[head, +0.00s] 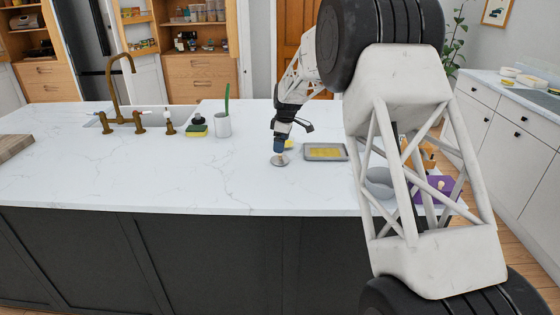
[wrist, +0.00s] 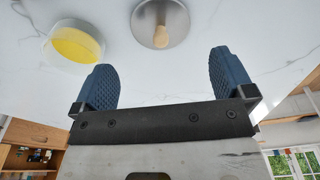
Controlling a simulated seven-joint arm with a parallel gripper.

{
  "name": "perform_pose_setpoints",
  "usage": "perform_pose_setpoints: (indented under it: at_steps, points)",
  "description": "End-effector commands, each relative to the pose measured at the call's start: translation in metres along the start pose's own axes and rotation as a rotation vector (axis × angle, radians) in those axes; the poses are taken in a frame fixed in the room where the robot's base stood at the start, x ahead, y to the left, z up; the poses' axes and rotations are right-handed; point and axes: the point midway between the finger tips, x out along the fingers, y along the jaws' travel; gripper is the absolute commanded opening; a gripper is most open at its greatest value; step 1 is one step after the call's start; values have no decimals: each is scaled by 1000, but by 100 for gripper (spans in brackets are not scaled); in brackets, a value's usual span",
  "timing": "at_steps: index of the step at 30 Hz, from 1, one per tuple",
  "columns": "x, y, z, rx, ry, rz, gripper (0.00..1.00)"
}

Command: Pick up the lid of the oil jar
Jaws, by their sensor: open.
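The lid (wrist: 162,20) is a round silver disc with a wooden knob, lying knob up on the white counter. It also shows in the head view (head: 280,161), just below my gripper (head: 279,147). In the wrist view my gripper (wrist: 160,62) has its two blue fingers wide apart, with nothing between them. The knob is just beyond the fingertips, roughly centred between them. A round white container with yellow inside (wrist: 76,43), which looks like the open oil jar, stands beside the lid. In the head view it is mostly hidden behind my gripper.
A grey tray with yellow contents (head: 325,152) lies right of the lid. A grey bowl (head: 379,182) and a purple item (head: 441,187) are partly hidden by my arm. A white cup (head: 223,125), sponge (head: 196,131) and brass tap (head: 123,90) are left. The counter's front is clear.

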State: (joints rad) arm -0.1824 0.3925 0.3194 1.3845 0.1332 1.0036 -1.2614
Motion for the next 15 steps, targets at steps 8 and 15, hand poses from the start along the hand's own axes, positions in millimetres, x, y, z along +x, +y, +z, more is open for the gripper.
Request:
perform_pose_setpoints:
  at_steps: [8,15]
  points:
    - [9,0,0,0,0,0,100]
    - [11,0,0,0,0,-1,100]
